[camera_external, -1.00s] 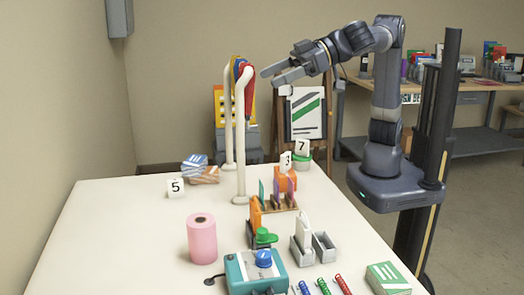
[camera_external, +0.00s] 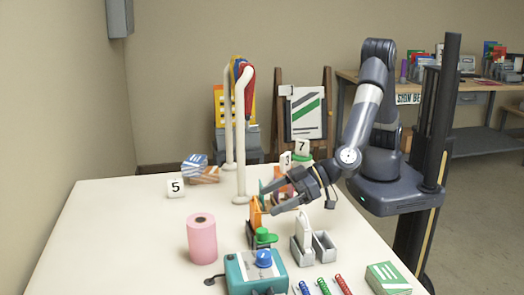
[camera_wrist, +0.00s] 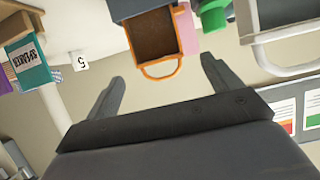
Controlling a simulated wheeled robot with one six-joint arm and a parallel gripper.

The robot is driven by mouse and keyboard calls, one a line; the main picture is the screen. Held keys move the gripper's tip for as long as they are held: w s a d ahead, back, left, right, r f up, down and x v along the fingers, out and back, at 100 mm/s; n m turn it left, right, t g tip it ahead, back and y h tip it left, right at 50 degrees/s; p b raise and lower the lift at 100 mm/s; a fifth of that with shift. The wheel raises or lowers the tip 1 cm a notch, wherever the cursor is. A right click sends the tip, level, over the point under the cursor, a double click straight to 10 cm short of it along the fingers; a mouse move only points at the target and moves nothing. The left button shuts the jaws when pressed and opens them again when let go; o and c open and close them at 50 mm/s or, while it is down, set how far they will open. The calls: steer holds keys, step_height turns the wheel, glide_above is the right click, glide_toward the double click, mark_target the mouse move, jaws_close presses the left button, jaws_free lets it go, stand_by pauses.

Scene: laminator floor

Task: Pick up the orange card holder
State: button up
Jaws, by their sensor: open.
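The orange card holder (camera_external: 255,212) stands upright on the white table near the middle, behind the green knob, with a dark tray-like part. In the wrist view its orange loop (camera_wrist: 160,72) shows ahead of the gap between my fingers, with a dark brown surface behind it. My gripper (camera_external: 268,201) is open and empty, low over the table just right of the holder. In the wrist view my two fingers (camera_wrist: 165,84) are spread to either side of the orange loop. Whether they touch it I cannot tell. Part of the holder is hidden in the external view.
A grey-white holder (camera_external: 304,238) stands close on the right, and a green knob (camera_external: 264,237) in front. A pink roll (camera_external: 202,238) and a teal box (camera_external: 255,275) are nearer the camera. A white post (camera_external: 241,170) stands behind.

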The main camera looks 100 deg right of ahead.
mark_target(249, 227)
step_height(249, 227, down, 2)
steer(key=shift+w+f, duration=0.15)
steer(key=shift+w, duration=0.1)
steer(key=shift+x, duration=3.5)
steer(key=shift+c, duration=0.5)
steer(key=c, duration=1)
steer(key=shift+o, duration=0.2)
